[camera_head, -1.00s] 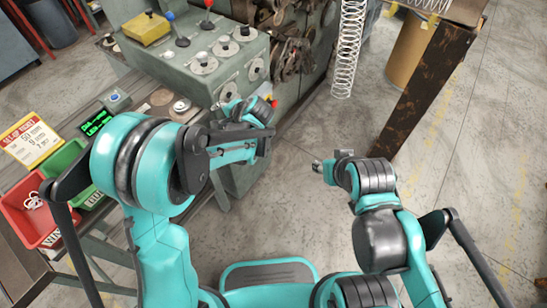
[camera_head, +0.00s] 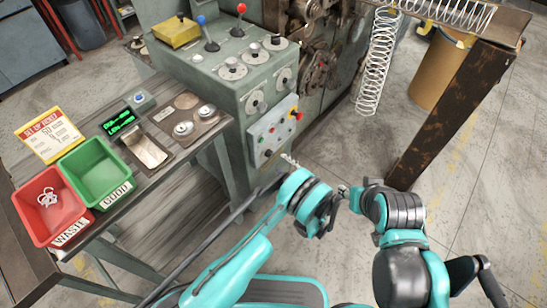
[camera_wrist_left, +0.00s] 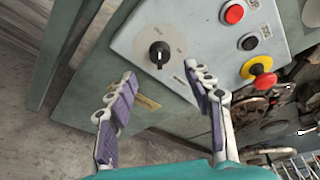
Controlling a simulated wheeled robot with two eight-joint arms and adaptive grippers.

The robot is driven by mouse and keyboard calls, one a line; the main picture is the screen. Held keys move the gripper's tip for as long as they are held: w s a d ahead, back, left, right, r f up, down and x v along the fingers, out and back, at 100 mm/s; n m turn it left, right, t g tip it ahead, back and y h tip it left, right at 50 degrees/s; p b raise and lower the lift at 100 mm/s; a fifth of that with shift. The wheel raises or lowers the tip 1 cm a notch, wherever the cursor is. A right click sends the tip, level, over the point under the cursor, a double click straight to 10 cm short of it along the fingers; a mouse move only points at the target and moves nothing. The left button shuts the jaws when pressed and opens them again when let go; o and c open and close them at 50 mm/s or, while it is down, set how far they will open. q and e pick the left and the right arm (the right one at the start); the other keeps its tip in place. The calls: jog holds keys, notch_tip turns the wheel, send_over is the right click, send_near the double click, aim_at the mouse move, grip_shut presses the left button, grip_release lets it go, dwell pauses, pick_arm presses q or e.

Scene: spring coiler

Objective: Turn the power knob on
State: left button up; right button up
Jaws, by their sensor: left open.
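The power knob (camera_wrist_left: 159,52) is a black rotary knob with a white pointer line on a round grey dial plate. It sits on the light grey control panel (camera_wrist_left: 190,25), which also shows in the head view (camera_head: 263,132) on the machine's side. My left gripper (camera_wrist_left: 160,78) is open, its two purple-padded fingers spread on either side below the knob in the left wrist view. It is apart from the knob and empty. In the head view my left gripper (camera_head: 288,160) is near the panel's lower edge. My right gripper (camera_head: 343,190) is small and partly hidden.
A red button (camera_wrist_left: 234,14), a black button (camera_wrist_left: 249,42) and a red-and-yellow emergency stop (camera_wrist_left: 258,68) share the panel. A side table holds a red bin (camera_head: 27,204) and a green bin (camera_head: 75,160). A rusty post (camera_head: 435,115) stands right, with open floor before it.

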aim_at(270, 154)
pick_arm(q)
jog(key=b+x, duration=0.2)
jog(key=x, duration=0.5)
jog(key=shift+w+a, duration=0.1)
jog(key=c, duration=1.2)
